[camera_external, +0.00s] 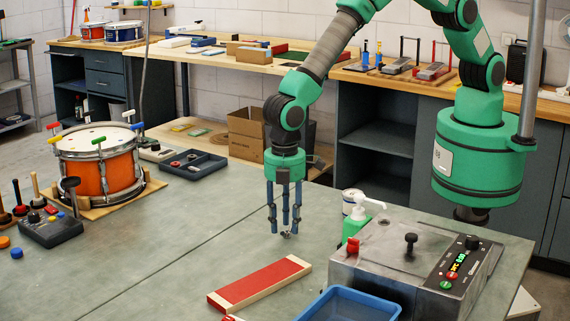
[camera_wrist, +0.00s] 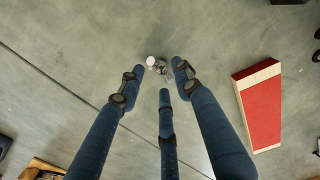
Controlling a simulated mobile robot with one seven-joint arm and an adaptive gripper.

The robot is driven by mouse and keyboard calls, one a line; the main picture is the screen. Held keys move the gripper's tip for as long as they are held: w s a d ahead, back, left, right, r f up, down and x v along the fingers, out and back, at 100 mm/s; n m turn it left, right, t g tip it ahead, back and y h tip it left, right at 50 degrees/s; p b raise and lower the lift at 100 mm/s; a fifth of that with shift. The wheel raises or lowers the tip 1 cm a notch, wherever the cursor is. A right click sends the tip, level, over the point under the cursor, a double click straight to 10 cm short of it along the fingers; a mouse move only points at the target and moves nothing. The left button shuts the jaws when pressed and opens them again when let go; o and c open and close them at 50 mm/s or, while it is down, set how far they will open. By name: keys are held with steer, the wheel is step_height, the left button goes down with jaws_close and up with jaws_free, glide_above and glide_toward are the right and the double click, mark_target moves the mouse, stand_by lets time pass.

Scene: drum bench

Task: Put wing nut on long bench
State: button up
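A small metallic wing nut (camera_external: 288,235) is just below my fingertips over the grey-green table. In the wrist view, the wing nut (camera_wrist: 160,66) shows as a small shiny piece between the tips. My three-fingered blue gripper (camera_external: 285,230) points straight down, low over the table. In the wrist view, the gripper (camera_wrist: 163,72) has its fingers spread with gaps between the tips; I see no firm hold on the nut. Whether the nut touches the table is hard to tell. A long wooden-topped bench (camera_external: 225,61) runs along the back wall.
A red board with pale edges (camera_external: 260,283) lies in front of my gripper. A blue tray (camera_external: 350,305) and a metal control box (camera_external: 385,262) are to the right. An orange drum (camera_external: 98,170) and a dark tray (camera_external: 190,166) are at left. The table's middle is clear.

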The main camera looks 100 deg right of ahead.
step_height(320, 180, up, 11)
steer(key=p, duration=0.1)
steer(key=shift+r, duration=0.15)
stand_by(0.8)
steer(key=s+d+r+m+t, duration=0.1)
steer(key=s+d+r, duration=0.4)
steer(key=d+r, duration=0.3)
steer(key=s+d+r+m+t, duration=0.15)
steer(key=s+d+r, duration=0.3)
steer(key=r, duration=0.65)
steer(key=s+d+r+m, duration=0.2)
steer(key=s+d+r, duration=0.2)
steer(key=d+r, duration=0.4)
steer(key=s+d+r+m+t, duration=0.1)
steer(key=s+d+r, duration=0.3)
steer(key=s, duration=0.3)
steer(key=s+d+r+m+t, duration=0.1)
steer(key=s+d+r, duration=0.3)
steer(key=s, duration=0.3)
steer(key=s+d+f+m+t, duration=0.1)
steer(key=s+d, duration=0.4)
steer(key=s, duration=1.1)
steer(key=shift+s+d+m, duration=0.2)
steer(key=shift+d+m, duration=0.15)
steer(key=shift+m, duration=0.4)
